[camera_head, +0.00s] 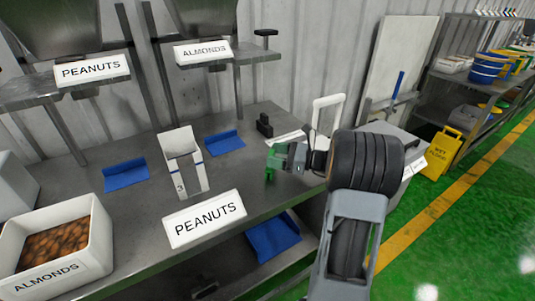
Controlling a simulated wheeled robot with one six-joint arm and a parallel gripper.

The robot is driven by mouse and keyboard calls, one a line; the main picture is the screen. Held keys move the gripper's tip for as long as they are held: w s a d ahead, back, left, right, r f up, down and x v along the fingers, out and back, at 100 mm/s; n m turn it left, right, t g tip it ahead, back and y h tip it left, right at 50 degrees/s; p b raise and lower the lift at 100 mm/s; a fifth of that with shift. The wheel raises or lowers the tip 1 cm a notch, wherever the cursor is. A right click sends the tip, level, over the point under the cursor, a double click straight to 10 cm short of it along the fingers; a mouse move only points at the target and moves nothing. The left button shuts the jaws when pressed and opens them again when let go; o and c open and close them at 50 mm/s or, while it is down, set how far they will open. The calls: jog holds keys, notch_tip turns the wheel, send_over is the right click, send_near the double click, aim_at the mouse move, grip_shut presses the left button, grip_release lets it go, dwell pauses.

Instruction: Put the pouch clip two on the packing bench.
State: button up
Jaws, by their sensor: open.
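A steel bench (122,212) runs across the left and middle of the view. A small black object (264,125) stands near its back right; it may be a clip, but I cannot read a number on it. My gripper (270,164) is open, with green fingertips pointing left, above the right part of the bench. No object shows between the fingers. The black object is behind the gripper and apart from it. Another dark object (204,288) lies low under the bench's front edge; I cannot tell what it is.
An almond bin (62,243) is front left, a PEANUTS sign (204,218) front middle. A blue item (272,236) lies on the lower shelf. A yellow floor sign (442,151) stands right.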

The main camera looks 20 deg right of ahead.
jog(key=v, duration=0.8)
jog(key=a+n+g, duration=0.1)
jog(key=a+g, duration=0.1)
jog(key=a, duration=0.1)
jog(key=s+a+n+g, duration=0.1)
jog(key=a+n, duration=0.1)
jog(key=a, duration=0.1)
jog(key=s+a+n+g+h, duration=0.1)
jog(key=a+n+g, duration=0.1)
jog(key=a, duration=0.1)
jog(key=shift+f+g, duration=0.3)
jog(key=shift+f, duration=0.05)
jog(key=s+a+n+g+h, duration=0.1)
jog(key=a+n, duration=0.1)
jog(key=s+a+f+n+g+h, duration=0.1)
jog(key=s+a+n, duration=0.1)
jog(key=s+a+f+n+g+h, duration=0.1)
jog(key=s+a+n+g, duration=0.1)
jog(key=a, duration=0.1)
jog(key=shift+h, duration=0.4)
jog(key=s+a+f+n+t+h, duration=0.1)
jog(key=s+n+h, duration=0.6)
jog(key=n, duration=0.7)
jog(key=shift+s+a+n+h, duration=0.35)
jog(key=shift+a+h, duration=0.3)
jog(key=shift+h, duration=0.45)
jog(key=shift+w, duration=0.1)
